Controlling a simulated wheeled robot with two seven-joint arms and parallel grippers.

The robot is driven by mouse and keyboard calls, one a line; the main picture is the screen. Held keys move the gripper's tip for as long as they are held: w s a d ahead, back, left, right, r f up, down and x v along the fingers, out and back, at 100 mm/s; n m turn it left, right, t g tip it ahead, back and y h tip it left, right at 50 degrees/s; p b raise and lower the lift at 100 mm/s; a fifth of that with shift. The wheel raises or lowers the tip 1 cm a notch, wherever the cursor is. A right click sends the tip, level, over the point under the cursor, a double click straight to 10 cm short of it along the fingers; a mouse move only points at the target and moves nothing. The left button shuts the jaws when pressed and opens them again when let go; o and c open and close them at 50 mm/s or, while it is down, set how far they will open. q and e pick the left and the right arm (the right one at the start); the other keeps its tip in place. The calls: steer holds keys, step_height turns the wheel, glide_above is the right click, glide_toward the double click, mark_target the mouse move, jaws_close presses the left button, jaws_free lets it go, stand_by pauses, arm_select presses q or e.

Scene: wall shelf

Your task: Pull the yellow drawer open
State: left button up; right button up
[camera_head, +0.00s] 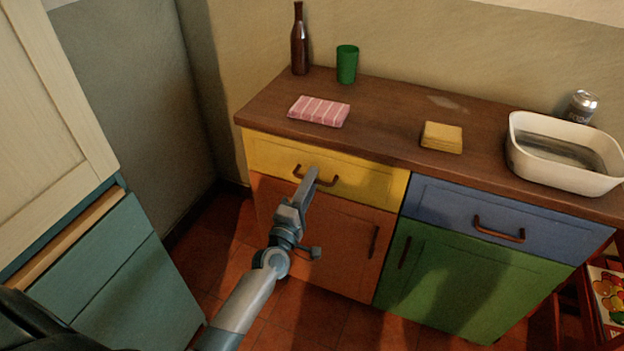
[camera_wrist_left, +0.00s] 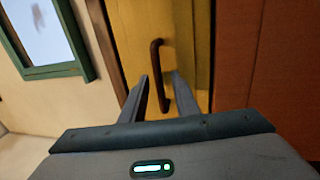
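The yellow drawer (camera_head: 368,182) is at the upper left of the counter's front and looks shut. Its dark brown bar handle (camera_head: 328,181) is partly hidden by my left gripper (camera_head: 309,182) in the head view. In the left wrist view, the yellow front (camera_wrist_left: 187,38) fills the upper middle, with the handle (camera_wrist_left: 156,62) standing upright in the picture. My left gripper's fingers (camera_wrist_left: 161,76) are apart, and the lower part of the handle shows between them. Whether they touch it cannot be told. My right gripper is not in view.
Below the drawer is an orange door (camera_head: 335,240); a blue drawer (camera_head: 450,208) and green door (camera_head: 470,275) are to the right. A bottle (camera_head: 299,45), green cup (camera_head: 347,64), pink cloth (camera_head: 319,111), sponge (camera_head: 442,137), basin (camera_head: 560,175) and can (camera_head: 581,106) stand on the counter.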

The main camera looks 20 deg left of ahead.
arm_select(q)
steer(key=shift+w, duration=0.35)
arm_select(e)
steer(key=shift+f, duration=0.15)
arm_select(q)
steer(key=shift+r, duration=0.1)
jaws_close()
steer(key=shift+s, duration=0.1)
